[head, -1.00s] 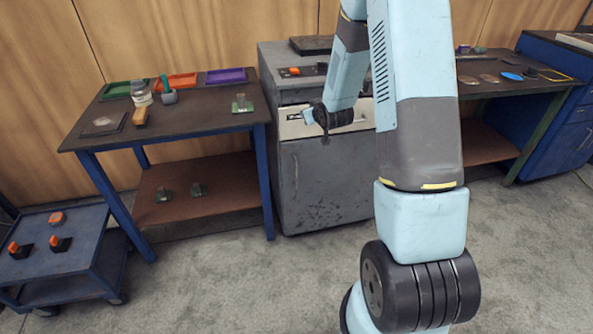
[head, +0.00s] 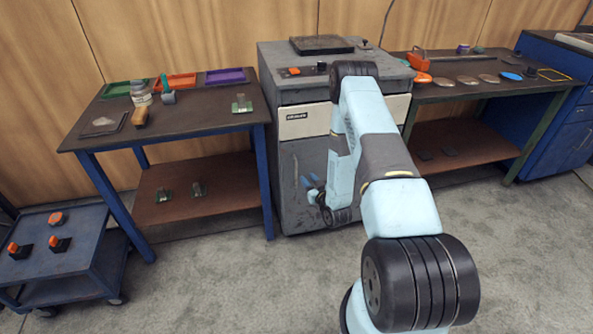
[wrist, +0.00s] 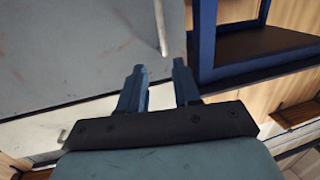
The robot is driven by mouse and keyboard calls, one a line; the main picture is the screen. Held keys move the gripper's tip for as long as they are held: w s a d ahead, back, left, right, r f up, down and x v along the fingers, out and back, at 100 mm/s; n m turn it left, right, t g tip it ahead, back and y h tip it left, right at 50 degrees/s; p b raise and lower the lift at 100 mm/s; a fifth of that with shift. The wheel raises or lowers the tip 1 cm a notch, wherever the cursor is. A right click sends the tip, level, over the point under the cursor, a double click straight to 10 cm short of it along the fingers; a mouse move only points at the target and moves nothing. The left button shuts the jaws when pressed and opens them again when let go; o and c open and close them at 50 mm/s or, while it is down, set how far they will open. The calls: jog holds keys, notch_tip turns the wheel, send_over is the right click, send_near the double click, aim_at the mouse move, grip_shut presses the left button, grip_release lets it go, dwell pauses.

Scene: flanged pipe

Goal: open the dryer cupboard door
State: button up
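The dryer cupboard is the grey cabinet (head: 270,150) at the back middle, with a pale labelled panel (head: 310,121) above its door. Its grey door (head: 318,160) looks shut; my arm covers part of it. A pale upright bar handle (wrist: 161,28) shows on the door in the wrist view, near the door's edge. My gripper (head: 309,182) is in front of the door's left part. In the wrist view my gripper (wrist: 160,72) is open and empty, its two blue fingers apart, with the handle beyond the fingertips, roughly in line with the gap.
A workbench with blue legs (head: 262,180) stands close to the left of the cupboard, with trays and small items on top. A second bench (head: 440,95) stands to the right. A low blue cart (head: 85,240) is at the far left. The floor before the cupboard is clear.

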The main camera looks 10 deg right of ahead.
notch_tip(320, 180, down, 3)
jog(key=s, duration=0.2)
send_near(300, 157)
jog(key=w+a+f, duration=0.3)
jog(key=w+a, duration=0.2)
jog(key=w, duration=0.1)
jog(key=shift+f+t, duration=0.3)
grip_shut()
